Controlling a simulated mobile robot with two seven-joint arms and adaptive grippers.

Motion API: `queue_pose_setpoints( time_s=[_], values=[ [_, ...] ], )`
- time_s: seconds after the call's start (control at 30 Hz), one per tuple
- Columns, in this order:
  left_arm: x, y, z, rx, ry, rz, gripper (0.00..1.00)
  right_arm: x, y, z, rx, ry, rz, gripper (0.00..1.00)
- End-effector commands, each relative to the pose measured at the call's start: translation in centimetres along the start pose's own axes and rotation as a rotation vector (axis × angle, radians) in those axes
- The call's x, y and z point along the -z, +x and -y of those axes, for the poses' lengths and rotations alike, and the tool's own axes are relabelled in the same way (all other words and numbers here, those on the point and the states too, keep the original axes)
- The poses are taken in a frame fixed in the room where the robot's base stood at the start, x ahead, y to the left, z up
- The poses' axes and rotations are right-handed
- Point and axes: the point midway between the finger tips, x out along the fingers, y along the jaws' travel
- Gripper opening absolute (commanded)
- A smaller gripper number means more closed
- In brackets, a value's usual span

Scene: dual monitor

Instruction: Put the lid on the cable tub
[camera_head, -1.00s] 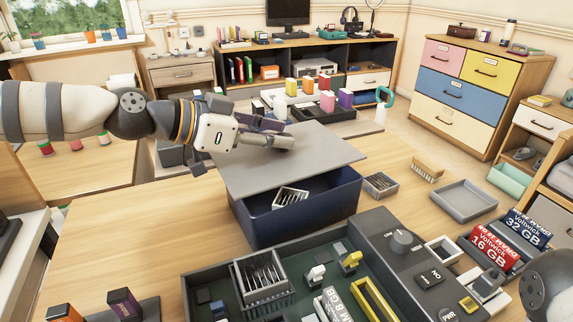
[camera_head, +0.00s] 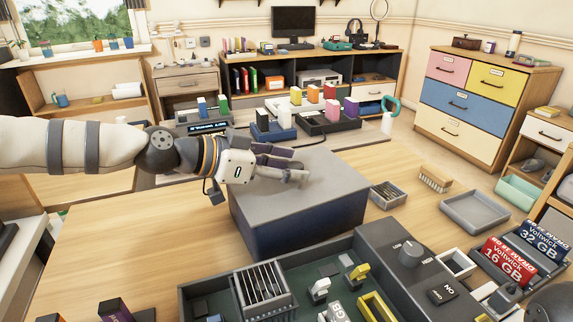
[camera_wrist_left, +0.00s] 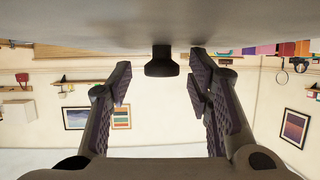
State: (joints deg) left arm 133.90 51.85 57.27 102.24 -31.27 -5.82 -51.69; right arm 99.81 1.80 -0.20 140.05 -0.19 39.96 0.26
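The cable tub (camera_head: 310,228) is a dark blue box on the wooden table in the head view. The flat grey lid (camera_head: 325,185) lies over its top, its edges close to the tub's walls, and the tub's inside is hidden. My left gripper (camera_head: 299,167) is just above the lid. In the left wrist view, my left gripper (camera_wrist_left: 160,82) has its fingers spread apart, with a dark knob (camera_wrist_left: 160,62) between them and clear of both. The grey lid (camera_wrist_left: 60,22) fills the top of that view.
A large tray of parts (camera_head: 215,278) stands in front of the tub. A small slotted box (camera_head: 388,194), a brush (camera_head: 435,179) and an empty grey tray (camera_head: 475,210) lie to the right. The table left of the tub is clear.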

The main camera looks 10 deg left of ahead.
Motion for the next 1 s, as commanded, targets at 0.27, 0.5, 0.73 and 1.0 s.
queue_pose_setpoints(
  time_s=[0.27, 0.5, 0.73, 1.0],
  values=[
    [0.8, -0.3, 0.0, 0.001, 0.003, -0.002, 0.46, 0.1, -0.5, 0.0, 0.000, 0.000, -0.011, 0.75],
    [0.9, -5.7, 0.1, 0.006, 0.003, -0.006, 0.46, 0.4, -1.4, 0.0, 0.001, 0.001, -0.030, 0.75],
    [0.9, -11.0, 0.1, 0.005, 0.004, -0.006, 0.46, 0.8, -2.9, 0.1, 0.003, 0.002, -0.062, 0.75],
    [0.4, -12.2, 0.0, 0.000, 0.000, 0.000, 0.46, 0.9, -3.1, 0.1, 0.004, 0.002, -0.067, 0.75]
  ],
)
